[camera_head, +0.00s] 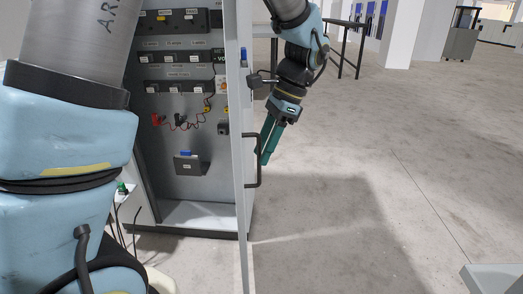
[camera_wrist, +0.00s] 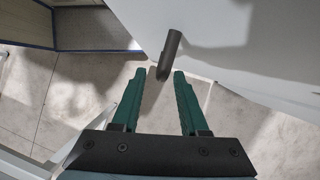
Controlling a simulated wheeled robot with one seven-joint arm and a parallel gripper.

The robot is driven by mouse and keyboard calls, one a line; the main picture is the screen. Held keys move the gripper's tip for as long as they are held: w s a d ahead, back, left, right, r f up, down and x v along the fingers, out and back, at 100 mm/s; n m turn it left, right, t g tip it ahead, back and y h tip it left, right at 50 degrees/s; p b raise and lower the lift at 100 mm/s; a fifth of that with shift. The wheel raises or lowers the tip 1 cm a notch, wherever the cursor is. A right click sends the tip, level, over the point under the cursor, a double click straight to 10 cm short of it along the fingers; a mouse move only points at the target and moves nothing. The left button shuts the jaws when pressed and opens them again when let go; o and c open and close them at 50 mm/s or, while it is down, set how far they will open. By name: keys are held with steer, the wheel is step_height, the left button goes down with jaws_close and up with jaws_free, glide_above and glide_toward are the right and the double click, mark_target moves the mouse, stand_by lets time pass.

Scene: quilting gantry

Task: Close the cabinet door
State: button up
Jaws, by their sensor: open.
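The grey cabinet (camera_head: 195,213) stands open left of centre in the head view, showing its switches, plugs and cables. Its door (camera_head: 240,215) is swung out toward me and seen nearly edge-on. A dark bar handle (camera_head: 258,176) is on the door's right side. My gripper (camera_head: 264,160), with teal fingers, points down beside the handle. In the wrist view its fingers (camera_wrist: 159,74) are apart with nothing between them. The handle (camera_wrist: 170,55) shows end-on just beyond the fingertips, in front of the pale door panel (camera_wrist: 255,70). Contact with the handle cannot be told.
Open concrete floor (camera_head: 385,200) lies to the right of the door. A dark-legged table (camera_head: 350,45) stands behind my arm. A pale flat edge (camera_head: 495,278) shows at the lower right. Cables (camera_head: 123,215) hang near the cabinet's lower left.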

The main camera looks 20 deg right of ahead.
steer(key=shift+a+f, duration=0.25)
steer(key=shift+f, duration=0.4)
steer(key=shift+c, duration=0.3)
jaws_close()
stand_by(0.7)
